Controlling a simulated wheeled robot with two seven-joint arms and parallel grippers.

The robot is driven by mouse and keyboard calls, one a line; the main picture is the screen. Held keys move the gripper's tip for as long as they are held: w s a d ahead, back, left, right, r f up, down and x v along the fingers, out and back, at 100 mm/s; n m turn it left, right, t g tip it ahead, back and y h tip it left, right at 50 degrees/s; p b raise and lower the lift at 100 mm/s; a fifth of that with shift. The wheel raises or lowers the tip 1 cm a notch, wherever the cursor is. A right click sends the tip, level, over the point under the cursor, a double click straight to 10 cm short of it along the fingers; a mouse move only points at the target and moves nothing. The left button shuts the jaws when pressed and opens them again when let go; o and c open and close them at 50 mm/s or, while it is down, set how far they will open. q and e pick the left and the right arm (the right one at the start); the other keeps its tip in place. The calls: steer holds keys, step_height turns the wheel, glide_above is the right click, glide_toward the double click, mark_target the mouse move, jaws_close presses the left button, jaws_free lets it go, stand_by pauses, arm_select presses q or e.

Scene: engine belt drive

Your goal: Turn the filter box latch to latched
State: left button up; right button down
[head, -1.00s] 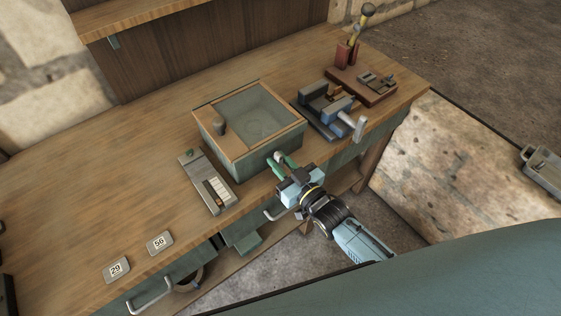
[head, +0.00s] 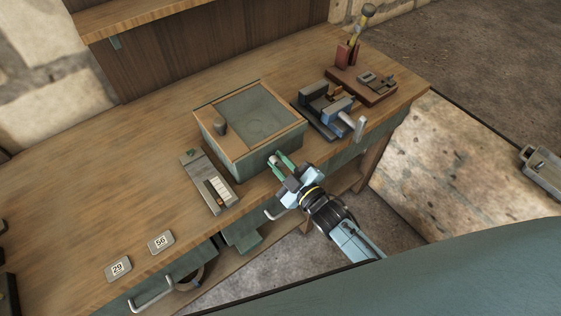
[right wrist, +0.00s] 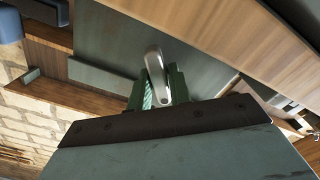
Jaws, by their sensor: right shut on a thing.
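The filter box (head: 262,157) is a green box with a wood-rimmed top and a dark panel, standing near the bench's front edge. Its latch is a rounded silver lever on the front face. It shows best in the right wrist view (right wrist: 154,66), between my green fingers. My right gripper (head: 281,160) is at the box front, rolled to one side, and shut on the latch; it also shows in the right wrist view (right wrist: 160,88). The fingers partly hide the latch in the head view, so its exact angle is hard to tell there. My left gripper is not in view.
A grey device with a white strip (head: 209,181) lies left of the box. A blue vise (head: 328,108) and a red tool stand (head: 362,86) are to the right. Tags 29 (head: 118,269) and 56 (head: 161,242) lie front left. The bench's left middle is clear.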

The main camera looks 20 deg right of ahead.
steer(key=n, duration=0.4)
steer(key=shift+f+n+b, duration=0.1)
steer(key=shift+n+b, duration=0.2)
steer(key=shift+n, duration=0.1)
steer(key=n+b, duration=0.1)
steer(key=n, duration=0.4)
steer(key=shift+a+n+b, duration=0.1)
steer(key=shift+n+b, duration=0.2)
steer(key=c, duration=1.4)
jaws_free()
steer(key=v, duration=1.3)
steer(key=shift+s+b, duration=0.2)
steer(key=shift+b, duration=0.15)
